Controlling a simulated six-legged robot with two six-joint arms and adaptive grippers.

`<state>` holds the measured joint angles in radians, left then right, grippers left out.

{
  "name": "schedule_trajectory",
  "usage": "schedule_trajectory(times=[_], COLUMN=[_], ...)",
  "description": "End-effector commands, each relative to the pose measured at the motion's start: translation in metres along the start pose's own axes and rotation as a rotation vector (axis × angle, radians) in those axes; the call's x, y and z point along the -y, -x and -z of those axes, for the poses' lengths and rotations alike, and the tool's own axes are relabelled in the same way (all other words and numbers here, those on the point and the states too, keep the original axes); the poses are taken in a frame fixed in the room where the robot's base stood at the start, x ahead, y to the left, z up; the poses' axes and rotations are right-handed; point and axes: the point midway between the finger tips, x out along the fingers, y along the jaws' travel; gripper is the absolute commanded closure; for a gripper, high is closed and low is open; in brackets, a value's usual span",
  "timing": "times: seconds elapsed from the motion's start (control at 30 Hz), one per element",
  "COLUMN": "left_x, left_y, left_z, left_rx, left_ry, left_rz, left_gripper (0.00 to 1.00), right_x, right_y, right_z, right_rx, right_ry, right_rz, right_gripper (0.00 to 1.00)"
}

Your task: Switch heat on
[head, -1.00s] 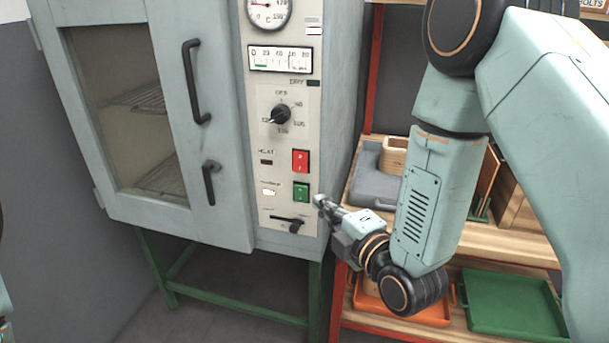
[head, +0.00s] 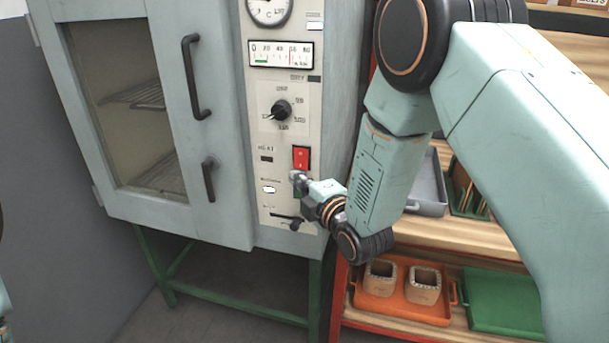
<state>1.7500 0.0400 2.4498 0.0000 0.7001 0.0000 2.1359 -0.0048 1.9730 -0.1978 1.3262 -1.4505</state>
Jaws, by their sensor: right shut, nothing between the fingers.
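The grey oven (head: 228,150) has a cream control panel (head: 264,215) on its right side. Beside the HEAT label is a small dark window (head: 266,159). A red button (head: 301,156) is to the right of it. The green button below the red one is almost wholly hidden by my right gripper (head: 296,178). That gripper is shut and empty, its tips in front of the panel just below the red button. I cannot tell whether it touches. My left gripper is out of view.
A black knob (head: 281,110) is above the buttons, and a black slider lever (head: 293,222) is below. The oven door has black handles (head: 191,80).

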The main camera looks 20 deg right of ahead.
Motion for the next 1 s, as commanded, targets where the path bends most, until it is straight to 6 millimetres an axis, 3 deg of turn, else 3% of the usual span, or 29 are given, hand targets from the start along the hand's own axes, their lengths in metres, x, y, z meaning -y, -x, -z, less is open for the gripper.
schedule_trajectory(times=[0.1, 0.3, 1.0], left_x=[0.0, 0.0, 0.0], left_y=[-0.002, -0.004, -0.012], left_z=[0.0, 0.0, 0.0], left_rx=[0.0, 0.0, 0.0], left_ry=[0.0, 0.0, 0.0], left_rz=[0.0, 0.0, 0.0], left_gripper=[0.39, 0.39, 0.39], right_x=[0.001, 0.001, 0.002], right_y=[-0.012, -0.023, -0.028], right_z=[-0.016, -0.027, -0.031], right_rx=[0.005, 0.002, 0.001], right_ry=[-0.003, -0.002, 0.029], right_rz=[-0.001, 0.0, -0.028], right_gripper=[1.0, 1.0, 1.0])
